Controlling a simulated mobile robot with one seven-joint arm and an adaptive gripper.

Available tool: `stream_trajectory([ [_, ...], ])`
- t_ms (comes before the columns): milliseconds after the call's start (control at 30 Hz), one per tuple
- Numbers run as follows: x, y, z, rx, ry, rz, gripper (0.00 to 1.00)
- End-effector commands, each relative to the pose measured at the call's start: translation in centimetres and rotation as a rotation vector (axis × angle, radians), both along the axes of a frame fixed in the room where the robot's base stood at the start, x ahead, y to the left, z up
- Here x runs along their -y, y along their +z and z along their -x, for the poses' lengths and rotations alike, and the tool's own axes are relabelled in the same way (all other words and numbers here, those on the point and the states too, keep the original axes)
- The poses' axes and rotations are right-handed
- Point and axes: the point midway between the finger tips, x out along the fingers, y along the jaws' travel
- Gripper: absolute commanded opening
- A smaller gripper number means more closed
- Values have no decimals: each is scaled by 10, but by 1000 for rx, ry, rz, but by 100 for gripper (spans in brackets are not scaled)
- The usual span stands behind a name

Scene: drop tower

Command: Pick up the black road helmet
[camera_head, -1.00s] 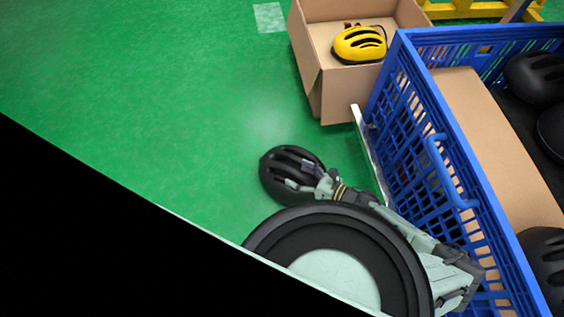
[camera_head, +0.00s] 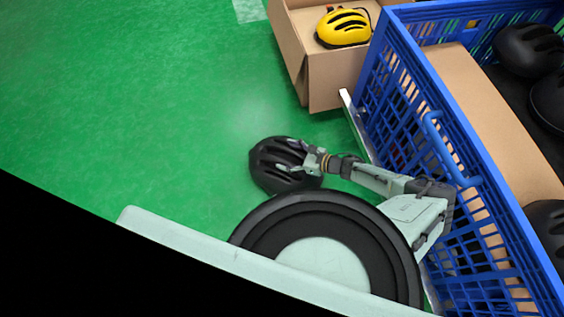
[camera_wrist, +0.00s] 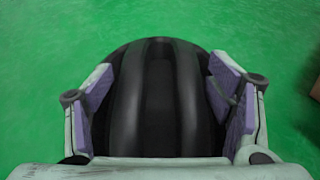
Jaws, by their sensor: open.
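A black road helmet (camera_head: 267,160) with long vents lies on the green floor, left of the blue crate. It also fills the middle of the wrist view (camera_wrist: 158,95). My gripper (camera_head: 290,160) is over the helmet's right part in the head view. In the wrist view, my gripper (camera_wrist: 160,90) is open, with one purple-padded finger on each side of the helmet. I cannot tell whether the pads touch the shell. The helmet's lower part in the wrist view is hidden by the gripper body.
A blue crate (camera_head: 440,150) stands on the right with black helmets (camera_head: 530,48) and a cardboard divider (camera_head: 485,115) inside. A cardboard box (camera_head: 335,85) holding a yellow helmet (camera_head: 343,28) stands at the top. The green floor (camera_head: 130,100) to the left is free.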

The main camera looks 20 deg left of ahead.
Motion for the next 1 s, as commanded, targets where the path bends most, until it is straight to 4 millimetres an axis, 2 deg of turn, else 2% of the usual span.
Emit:
stream_trajectory([
  [100, -10, -5, -1, 0, 0, 1, 75],
  [367, -12, -5, -2, 0, -2, 0, 74],
  [1000, -11, -5, -2, 0, -2, 0, 31],
])
